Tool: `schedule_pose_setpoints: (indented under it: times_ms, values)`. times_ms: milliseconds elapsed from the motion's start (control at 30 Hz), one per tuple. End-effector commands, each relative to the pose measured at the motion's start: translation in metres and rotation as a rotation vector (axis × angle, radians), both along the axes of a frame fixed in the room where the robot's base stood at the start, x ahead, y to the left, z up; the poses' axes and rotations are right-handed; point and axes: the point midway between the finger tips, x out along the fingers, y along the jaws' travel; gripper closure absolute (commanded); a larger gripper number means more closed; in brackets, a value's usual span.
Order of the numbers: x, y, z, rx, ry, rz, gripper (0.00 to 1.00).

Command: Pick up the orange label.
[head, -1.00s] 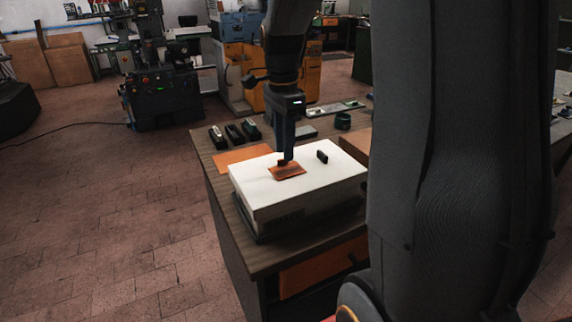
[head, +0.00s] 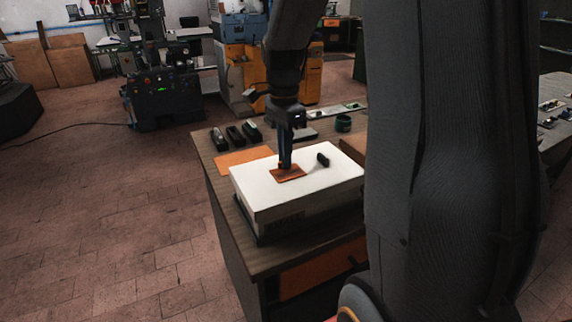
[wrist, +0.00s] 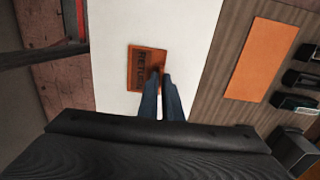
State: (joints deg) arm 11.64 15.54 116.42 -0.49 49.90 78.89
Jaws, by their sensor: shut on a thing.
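The orange label (head: 291,175) is a small flat rectangle with dark lettering, on or just above the white top of a box (head: 262,186). In the wrist view the label (wrist: 142,80) shows its lettering, with the fingertips over its right edge. My gripper (head: 285,165) points down, with its fingers close together and shut on the label; the wrist view shows the fingertips (wrist: 160,74) meeting there. The fingers hide the exact grip point. I cannot tell whether the label is clear of the white top.
A small black block (head: 323,160) stands on the white top, right of the label. A larger orange sheet (head: 243,156) lies on the wooden bench (head: 262,258) behind the box.

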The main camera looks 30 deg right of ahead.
Motion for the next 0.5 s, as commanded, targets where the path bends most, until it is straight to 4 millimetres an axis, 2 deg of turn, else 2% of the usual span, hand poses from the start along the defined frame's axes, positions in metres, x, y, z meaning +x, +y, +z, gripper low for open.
schedule_pose_setpoints:
  times_ms: [167, 500]
  values:
    - [0.002, 0.0, 0.015, -0.001, -0.005, 0.0, 1.0]
    - [0.001, 0.0, 0.077, -0.001, -0.004, 0.0, 1.0]
